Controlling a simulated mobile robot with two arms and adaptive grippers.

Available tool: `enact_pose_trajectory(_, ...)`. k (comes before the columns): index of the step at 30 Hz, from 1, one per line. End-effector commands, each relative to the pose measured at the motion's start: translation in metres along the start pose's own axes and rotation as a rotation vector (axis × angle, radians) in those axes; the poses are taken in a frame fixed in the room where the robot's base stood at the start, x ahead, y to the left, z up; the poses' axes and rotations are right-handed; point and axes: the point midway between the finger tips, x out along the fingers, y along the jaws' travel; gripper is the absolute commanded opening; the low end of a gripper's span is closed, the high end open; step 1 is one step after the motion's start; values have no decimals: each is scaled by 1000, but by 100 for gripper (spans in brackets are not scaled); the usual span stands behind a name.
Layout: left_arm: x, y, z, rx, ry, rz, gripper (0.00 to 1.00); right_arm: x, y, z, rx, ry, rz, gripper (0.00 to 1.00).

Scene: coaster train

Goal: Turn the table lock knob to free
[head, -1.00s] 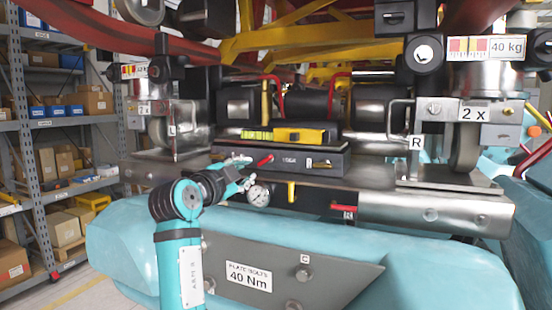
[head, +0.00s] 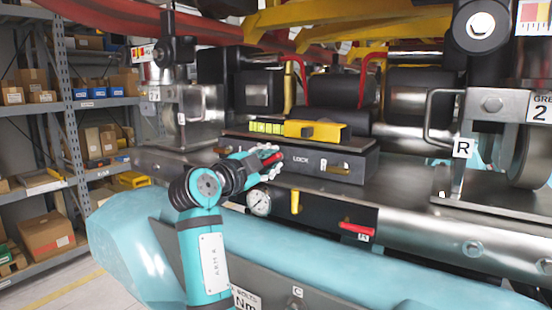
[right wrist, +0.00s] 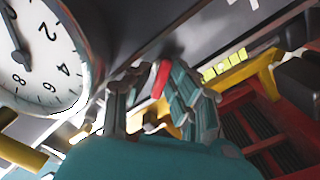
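The lock knob, with a red handle (head: 274,158), sits on the front of a dark box (head: 345,172) beside the "LOCK" lettering. My right gripper (head: 268,156) is at the knob, its fingers on either side of the red handle. In the right wrist view, the red handle (right wrist: 160,79) shows between the two fingers (right wrist: 150,92), close to the right-hand finger. A gap shows on the other side, so the gripper looks open. The knob's base is partly hidden by the fingers. My left gripper is not in view.
A round gauge (head: 259,202) hangs just below the gripper; a yellow handle (head: 295,201) and red lever (head: 357,228) are to its right. A yellow level (head: 316,130) lies on top of the box. Shelves (head: 62,180) stand at the left.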

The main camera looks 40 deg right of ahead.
Motion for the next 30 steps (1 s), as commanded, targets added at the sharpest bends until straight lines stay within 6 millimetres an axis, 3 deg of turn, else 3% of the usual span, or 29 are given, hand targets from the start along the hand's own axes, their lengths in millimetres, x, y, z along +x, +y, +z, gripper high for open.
enact_pose_trajectory(6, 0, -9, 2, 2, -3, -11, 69, 0, 0, 0, 0, 0, 0, 20)
enact_pose_trajectory(11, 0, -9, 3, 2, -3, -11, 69, 0, 0, 0, 0, 0, 0, 0)
enact_pose_trajectory(23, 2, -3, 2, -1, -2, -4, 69, 1, 0, -1, -22, 2, -1, 0)
enact_pose_trajectory(30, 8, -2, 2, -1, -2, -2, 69, 1, 0, -1, -137, 4, -2, 0)
